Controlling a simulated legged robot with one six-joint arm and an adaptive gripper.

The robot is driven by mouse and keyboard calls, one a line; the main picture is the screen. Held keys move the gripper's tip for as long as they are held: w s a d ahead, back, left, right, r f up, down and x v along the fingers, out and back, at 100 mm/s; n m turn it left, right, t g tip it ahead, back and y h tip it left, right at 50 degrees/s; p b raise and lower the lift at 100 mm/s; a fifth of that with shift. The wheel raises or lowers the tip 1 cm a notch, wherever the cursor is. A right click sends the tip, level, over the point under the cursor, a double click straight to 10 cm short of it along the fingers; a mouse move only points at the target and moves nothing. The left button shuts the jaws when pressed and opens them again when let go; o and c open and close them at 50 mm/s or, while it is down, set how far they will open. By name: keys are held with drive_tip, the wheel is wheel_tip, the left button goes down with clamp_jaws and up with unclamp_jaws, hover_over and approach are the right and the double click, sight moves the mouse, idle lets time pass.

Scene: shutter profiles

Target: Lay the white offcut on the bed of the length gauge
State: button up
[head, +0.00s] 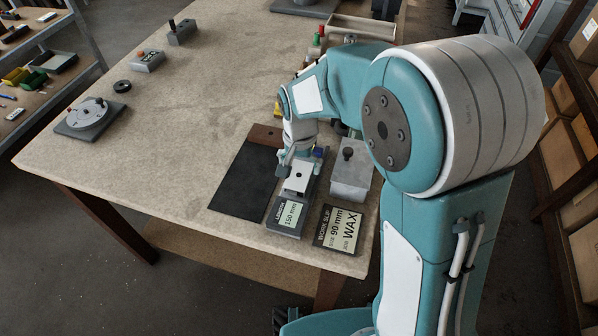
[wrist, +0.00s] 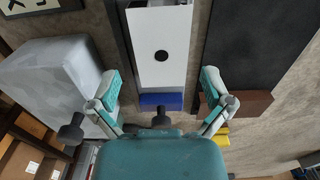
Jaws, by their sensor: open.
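The white offcut (head: 298,178) lies flat along the bed of the length gauge (head: 287,220), whose front display reads 150 mm. In the wrist view the offcut (wrist: 161,30) shows a dark round spot, and its near end is at or very close to a blue block (wrist: 161,101) on the gauge; I cannot tell whether they touch. My gripper (head: 294,160) is above the gauge at its far part. In the wrist view my gripper (wrist: 158,85) is open, one finger on each side of the offcut's near end, with nothing clamped between them.
A black mat (head: 243,180) with a brown block (head: 265,134) lies left of the gauge. A grey block with a black knob (head: 350,175) stands to the right. A work slip (head: 338,228) reading 90 mm, WAX lies in front.

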wheel_tip(320, 180, up, 9)
drive_tip(key=s+d+r+n+t, duration=0.2)
drive_tip(key=s+d+r, duration=0.2)
drive_tip(key=s, duration=0.5)
drive_tip(key=s+d+r+n+t, duration=0.2)
drive_tip(key=s+d+r+t, duration=0.1)
drive_tip(key=s+d, duration=0.6)
drive_tip(key=shift+s+r+t, duration=0.3)
drive_tip(key=shift+s+r, duration=0.05)
drive_tip(key=shift+s, duration=0.2)
